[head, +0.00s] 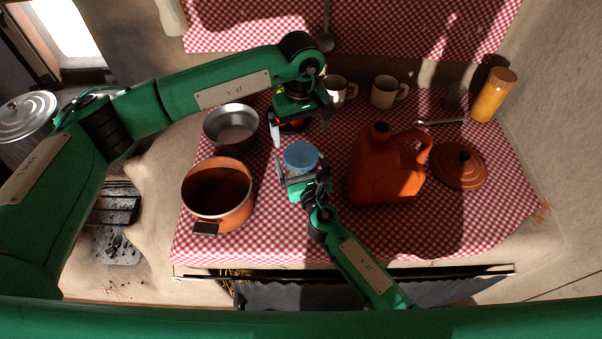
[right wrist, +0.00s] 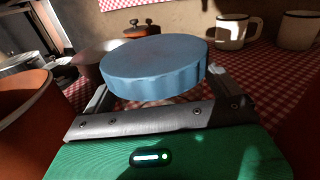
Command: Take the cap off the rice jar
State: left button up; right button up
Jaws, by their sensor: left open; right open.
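The rice jar's blue cap (head: 300,156) shows in the middle of the checked cloth; the jar body (head: 297,175) below it is mostly hidden by my right gripper. In the right wrist view the wide ribbed blue cap (right wrist: 153,72) is close in front of the palm. My right gripper (head: 296,176) is open, its fingers on either side of the jar near the cap; I cannot tell whether they touch it. My left gripper (head: 300,132) is open above the cloth just behind the jar, with nothing seen in it.
An orange pot (head: 218,190) and a metal bowl (head: 231,124) stand left of the jar. A large orange jug (head: 384,170) stands close on the right, with a brown lid (head: 459,165) beyond it. Two mugs (head: 384,92) and a yellow jar (head: 491,98) stand behind. Bare cloth lies at front right.

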aim_at(301, 154)
jog(key=c, duration=1.9)
pick_arm(q)
jog(key=m, duration=0.6)
jog(key=shift+m, duration=0.3)
pick_arm(e)
jog(key=shift+c, duration=0.4)
pick_arm(q)
jog(key=m, duration=0.6)
jog(key=shift+m, duration=0.3)
jog(key=shift+f, duration=0.45)
pick_arm(e)
jog(key=shift+f, duration=0.1)
pick_arm(q)
jog(key=shift+f, duration=3.55)
